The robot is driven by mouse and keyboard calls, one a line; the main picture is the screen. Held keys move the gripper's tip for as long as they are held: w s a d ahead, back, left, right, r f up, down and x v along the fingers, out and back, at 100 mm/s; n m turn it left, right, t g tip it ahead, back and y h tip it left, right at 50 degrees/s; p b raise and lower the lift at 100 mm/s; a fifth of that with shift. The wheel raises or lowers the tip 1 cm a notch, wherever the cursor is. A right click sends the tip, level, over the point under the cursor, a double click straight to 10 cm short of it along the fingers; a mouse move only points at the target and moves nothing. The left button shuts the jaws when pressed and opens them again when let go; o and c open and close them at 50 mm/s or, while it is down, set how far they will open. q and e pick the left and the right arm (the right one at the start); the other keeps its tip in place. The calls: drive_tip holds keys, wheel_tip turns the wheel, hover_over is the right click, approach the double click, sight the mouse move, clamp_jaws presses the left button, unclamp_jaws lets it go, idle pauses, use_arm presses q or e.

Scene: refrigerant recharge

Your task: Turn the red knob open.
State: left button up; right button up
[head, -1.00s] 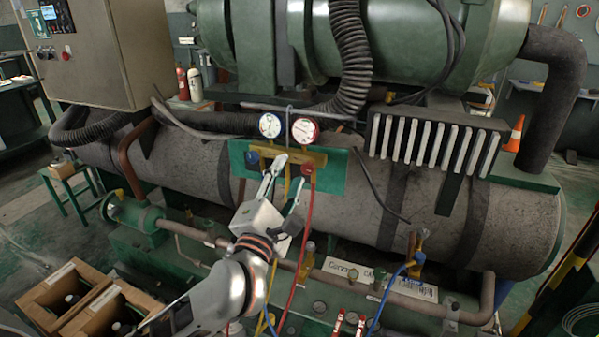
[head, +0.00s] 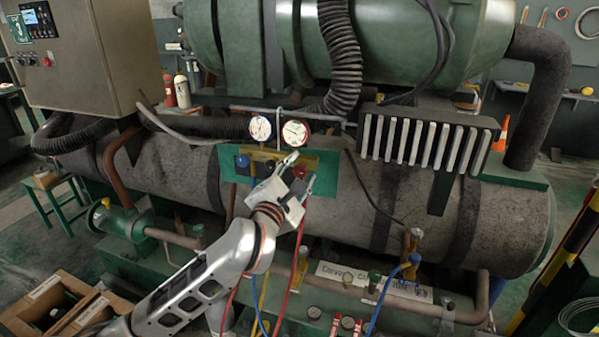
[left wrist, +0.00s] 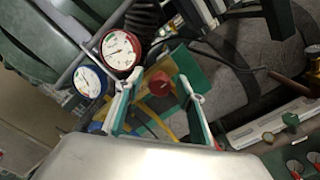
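The red knob (head: 300,171) sits on the right side of the brass gauge manifold (head: 268,157), in front of a green plate (head: 325,172). It also shows in the left wrist view (left wrist: 159,83). My left gripper (head: 300,169) is open, with one fingertip on each side of the red knob in both views. In the left wrist view the knob appears between the fingertips (left wrist: 160,80), with gaps on both sides. I cannot tell how deep the fingers reach around it. My right gripper is in neither view.
A blue knob (head: 242,161) is on the manifold's left side. A blue-rimmed gauge (head: 260,128) and a red-rimmed gauge (head: 295,133) stand above. Red (head: 291,270), yellow and blue hoses hang below, close to my left arm. A large grey cylinder (head: 480,215) lies behind.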

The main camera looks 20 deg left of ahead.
use_arm(q)
clamp_jaws()
